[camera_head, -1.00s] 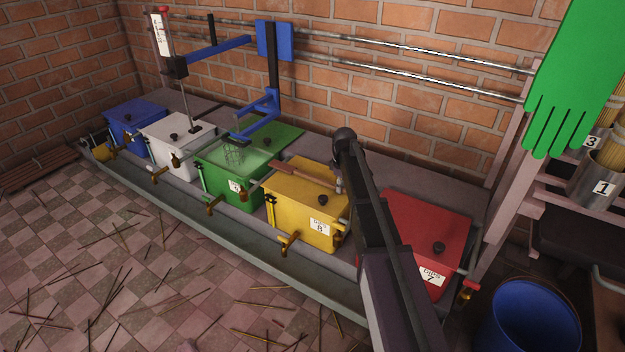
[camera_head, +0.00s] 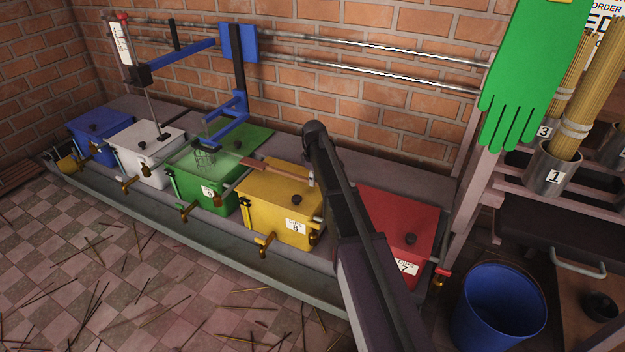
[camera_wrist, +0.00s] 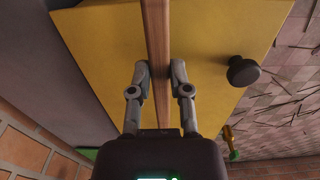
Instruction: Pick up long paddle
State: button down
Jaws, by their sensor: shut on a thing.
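The long paddle (camera_head: 272,167), a brown wooden bar, lies or hovers over the lid of the yellow box (camera_head: 262,200); I cannot tell whether it touches the lid. In the wrist view the paddle (camera_wrist: 157,40) runs between the two grey fingers of my gripper (camera_wrist: 160,78), which is shut on it. The yellow lid (camera_wrist: 105,50) with its dark knob (camera_wrist: 243,71) shows behind the paddle. In the head view my gripper (camera_head: 311,177) is at the paddle's right end, and my arm hides part of the area between the yellow and red boxes.
The green box (camera_head: 190,190) with a blue stand (camera_head: 237,75) is left of the yellow one. The red box (camera_head: 400,220) is on the right. White and blue boxes stand farther left. A blue bucket (camera_head: 500,310) and a hanging green glove (camera_head: 515,90) are at the right.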

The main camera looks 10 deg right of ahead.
jog(key=shift+r+p, duration=3.35)
jog(key=shift+r, duration=0.35)
notch_tip(320, 180, up, 66)
jog(key=p, duration=6.6)
jog(key=shift+s+a+r, duration=0.1)
